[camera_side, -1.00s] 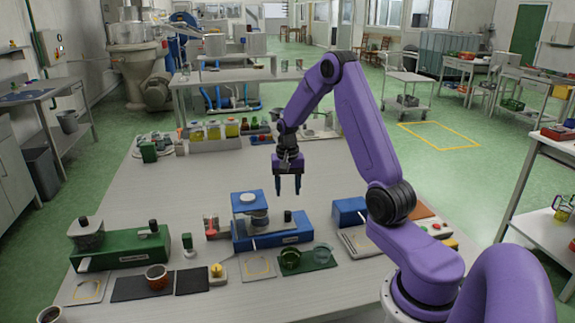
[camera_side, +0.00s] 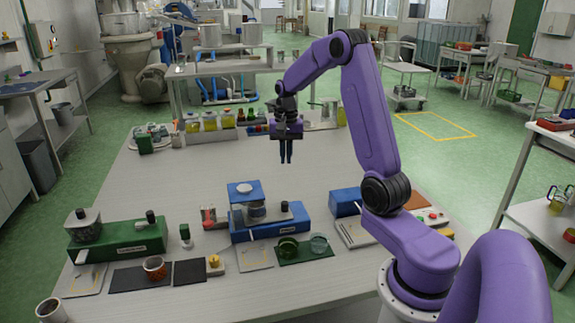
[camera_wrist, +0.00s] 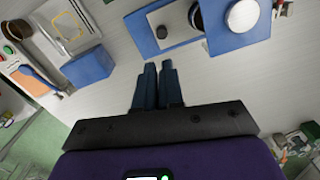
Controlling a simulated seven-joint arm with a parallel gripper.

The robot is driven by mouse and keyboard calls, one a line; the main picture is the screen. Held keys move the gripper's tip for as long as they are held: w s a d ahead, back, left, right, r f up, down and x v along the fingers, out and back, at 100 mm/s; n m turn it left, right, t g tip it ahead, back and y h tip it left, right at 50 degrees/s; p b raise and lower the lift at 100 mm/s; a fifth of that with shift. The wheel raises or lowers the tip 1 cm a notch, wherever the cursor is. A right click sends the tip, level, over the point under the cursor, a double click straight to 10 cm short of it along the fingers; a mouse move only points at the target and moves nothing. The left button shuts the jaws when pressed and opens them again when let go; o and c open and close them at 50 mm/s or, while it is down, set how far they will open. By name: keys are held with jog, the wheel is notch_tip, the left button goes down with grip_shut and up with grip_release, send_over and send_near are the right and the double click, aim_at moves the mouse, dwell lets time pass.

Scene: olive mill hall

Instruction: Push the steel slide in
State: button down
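The blue machine (camera_side: 270,228) stands near the front middle of the table, with a raised blue plate and white disc over a clear jar. In the wrist view, a grey metal plate, seemingly the steel slide (camera_wrist: 178,20), lies on the blue base (camera_wrist: 140,35) with a dark knob on it. In the side view its small black knob (camera_side: 284,206) shows at the right part of the base. How far the slide sticks out, I cannot tell. My gripper (camera_side: 286,162) is empty and hangs above the table behind the machine, fingers close together; it also shows in the wrist view (camera_wrist: 159,65).
A green machine (camera_side: 118,240) with a similar black knob stands at the left. A blue block (camera_side: 345,202) and a control box with buttons (camera_side: 430,217) are at the right. Jars (camera_side: 210,121) line the back. The table's middle is clear.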

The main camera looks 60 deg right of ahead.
aim_at(284, 202)
jog(key=s+d+f+m+t+y, duration=0.65)
jog(key=s+d+f+m, duration=0.25)
jog(key=d+m, duration=0.4)
jog(key=shift+m+g+y, duration=0.35)
jog(key=shift+m, duration=0.05)
jog(key=x, duration=0.4)
jog(key=a+r+x, duration=0.1)
jog(key=x, duration=0.7)
jog(key=shift+w+a, duration=0.4)
jog(key=shift+a, duration=0.05)
jog(key=shift+w+a, duration=0.4)
jog(key=shift+a, duration=0.1)
jog(key=shift+w+a, duration=1.5)
jog(key=shift+a, duration=0.05)
